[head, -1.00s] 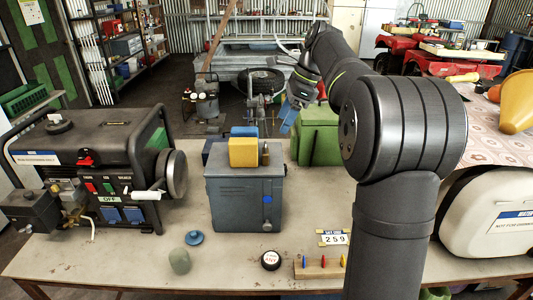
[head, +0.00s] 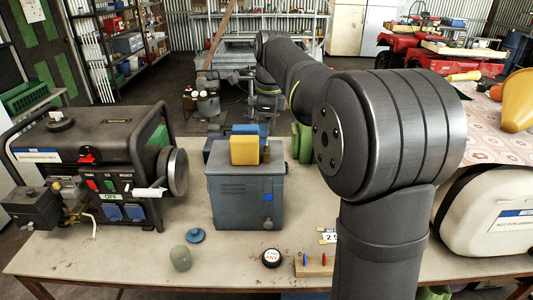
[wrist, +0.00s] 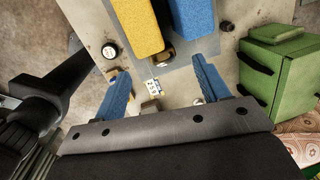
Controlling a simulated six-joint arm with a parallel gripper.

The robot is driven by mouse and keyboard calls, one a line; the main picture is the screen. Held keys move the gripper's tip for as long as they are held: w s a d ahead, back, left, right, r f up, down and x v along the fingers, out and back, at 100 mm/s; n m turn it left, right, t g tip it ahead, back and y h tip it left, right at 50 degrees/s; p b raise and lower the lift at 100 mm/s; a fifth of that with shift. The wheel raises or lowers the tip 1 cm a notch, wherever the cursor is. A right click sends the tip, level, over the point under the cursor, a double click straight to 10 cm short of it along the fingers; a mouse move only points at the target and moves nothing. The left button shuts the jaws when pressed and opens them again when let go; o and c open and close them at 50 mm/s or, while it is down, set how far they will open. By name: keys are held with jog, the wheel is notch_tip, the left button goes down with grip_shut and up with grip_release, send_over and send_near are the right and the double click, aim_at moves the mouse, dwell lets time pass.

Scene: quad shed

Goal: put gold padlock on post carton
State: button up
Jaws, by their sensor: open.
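The gold padlock (head: 266,154) appears as a small brass piece on top of the grey metal box, at the right side of the yellow block. In the wrist view the padlock (wrist: 165,53) lies beyond and between my fingertips, against the ends of the yellow and blue blocks. My gripper (wrist: 162,67) is open, with its blue fingers spread and nothing between them. I cannot make out which thing is the post carton.
The grey box (head: 243,195) bears the yellow block (head: 244,151) and a blue block (wrist: 185,25). A green box (wrist: 268,72) stands to the right in the wrist view. A generator (head: 85,160) is at left.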

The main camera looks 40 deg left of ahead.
aim_at(267, 150)
jog(key=shift+w+a+f, duration=0.1)
jog(key=shift+w+f, duration=0.05)
jog(key=shift+f, duration=1)
jog(key=shift+w+f, duration=0.15)
jog(key=shift+f, duration=1.05)
jog(key=shift+w+a+f, duration=0.1)
jog(key=shift+w+f, duration=0.05)
jog(key=shift+f, duration=1)
jog(key=c, duration=1.2)
jog(key=shift+c, duration=0.2)
